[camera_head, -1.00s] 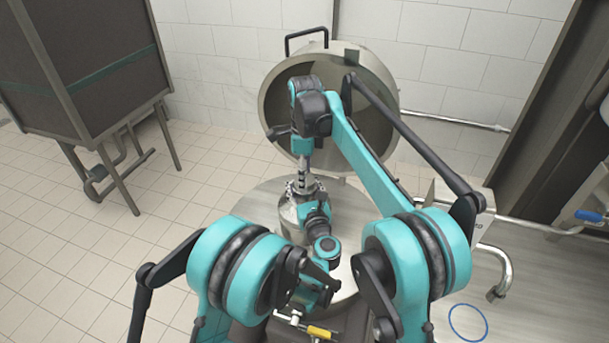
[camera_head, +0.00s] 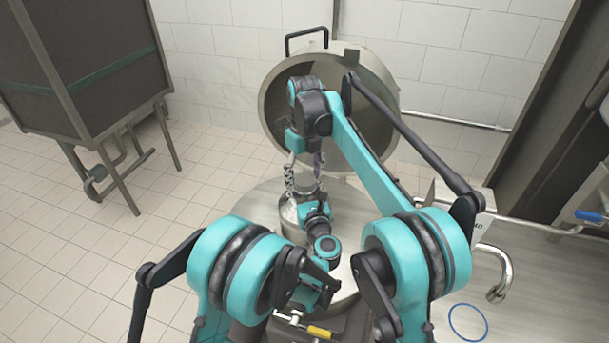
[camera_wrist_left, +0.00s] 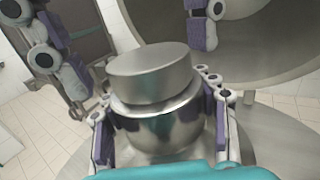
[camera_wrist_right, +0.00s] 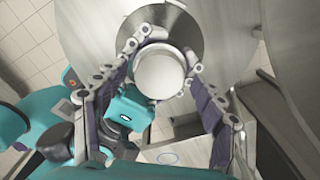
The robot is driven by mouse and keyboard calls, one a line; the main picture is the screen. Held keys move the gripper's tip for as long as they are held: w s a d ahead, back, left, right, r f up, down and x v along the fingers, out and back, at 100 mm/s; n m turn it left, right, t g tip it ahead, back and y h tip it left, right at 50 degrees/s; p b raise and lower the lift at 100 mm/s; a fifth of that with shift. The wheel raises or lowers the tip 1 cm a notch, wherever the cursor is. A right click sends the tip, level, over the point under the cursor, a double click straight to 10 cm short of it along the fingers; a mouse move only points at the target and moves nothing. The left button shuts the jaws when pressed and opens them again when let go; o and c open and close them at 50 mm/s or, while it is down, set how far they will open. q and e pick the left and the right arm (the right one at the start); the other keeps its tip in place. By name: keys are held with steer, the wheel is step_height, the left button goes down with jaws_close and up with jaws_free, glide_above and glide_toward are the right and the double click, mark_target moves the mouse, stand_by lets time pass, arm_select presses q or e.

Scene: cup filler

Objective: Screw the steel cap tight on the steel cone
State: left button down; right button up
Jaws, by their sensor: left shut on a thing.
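The steel cap (camera_wrist_left: 150,72) sits on top of the steel cone (camera_wrist_left: 160,132) in the left wrist view. I cannot tell how tightly it is seated. In the head view the cone (camera_head: 292,215) stands on a round steel surface, partly hidden by my left arm. My left gripper (camera_wrist_left: 165,130) is shut on the cone, a finger on each side below the cap. My right gripper (camera_head: 304,176) is above the cap, fingers spread and pointing down. The right wrist view shows the cap (camera_wrist_right: 161,75) between the open fingers, apart from them.
A large open steel vessel lid (camera_head: 275,95) stands upright behind the cone. A steel pipe tap (camera_head: 498,285) and a control box (camera_head: 460,212) are at the right. A dark cabinet (camera_head: 80,60) stands on the tiled floor at the left.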

steer(key=shift+r, duration=2.25)
steer(key=shift+c, duration=0.3)
